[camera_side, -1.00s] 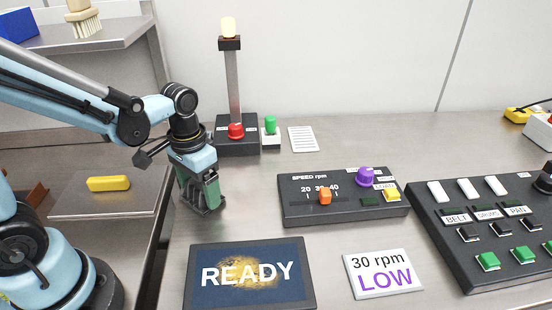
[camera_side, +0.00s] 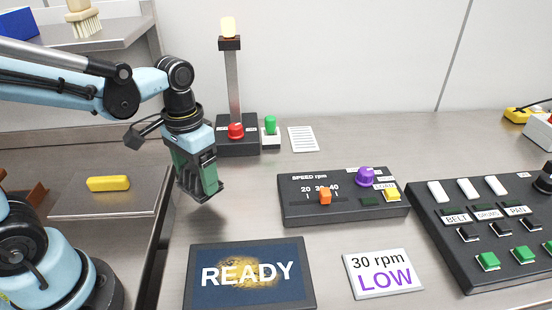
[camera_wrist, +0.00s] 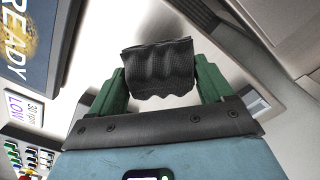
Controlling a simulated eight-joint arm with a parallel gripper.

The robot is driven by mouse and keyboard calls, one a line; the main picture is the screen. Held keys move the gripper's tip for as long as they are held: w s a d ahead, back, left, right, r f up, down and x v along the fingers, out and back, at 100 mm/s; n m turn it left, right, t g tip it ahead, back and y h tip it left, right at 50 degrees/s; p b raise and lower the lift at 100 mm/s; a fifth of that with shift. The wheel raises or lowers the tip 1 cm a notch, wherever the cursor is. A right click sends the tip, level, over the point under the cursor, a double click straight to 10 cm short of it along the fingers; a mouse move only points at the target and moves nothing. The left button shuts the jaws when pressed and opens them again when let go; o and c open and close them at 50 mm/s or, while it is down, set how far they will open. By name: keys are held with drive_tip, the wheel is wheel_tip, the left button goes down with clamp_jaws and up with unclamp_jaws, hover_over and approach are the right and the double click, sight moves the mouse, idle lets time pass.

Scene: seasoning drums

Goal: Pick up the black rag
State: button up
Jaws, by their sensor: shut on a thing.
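The black rag (camera_wrist: 158,68) shows in the wrist view as a dark, ribbed, folded cloth between the two green fingers of my gripper (camera_wrist: 160,85). The fingers press on its left and right ends. In the side view my gripper (camera_side: 203,190) points down above the bare metal counter, left of the speed panel. A dark edge of cloth shows at its tips there, and a shadow lies below it, apart from the tips. The fingers hide part of the rag in the side view.
The READY screen (camera_side: 250,276) lies in front, with the 30 rpm LOW card (camera_side: 383,272) beside it. The speed panel (camera_side: 340,212) is to the right, the red-button box (camera_side: 237,146) behind. A yellow block (camera_side: 109,184) lies on the left plate. Counter around the gripper is clear.

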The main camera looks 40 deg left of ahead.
drive_tip(key=s+d+r, duration=0.5)
drive_tip(key=d+r, duration=0.1)
drive_tip(key=d, duration=0.3)
drive_tip(key=shift+s+d+r, duration=0.15)
drive_tip(key=shift+s, duration=0.15)
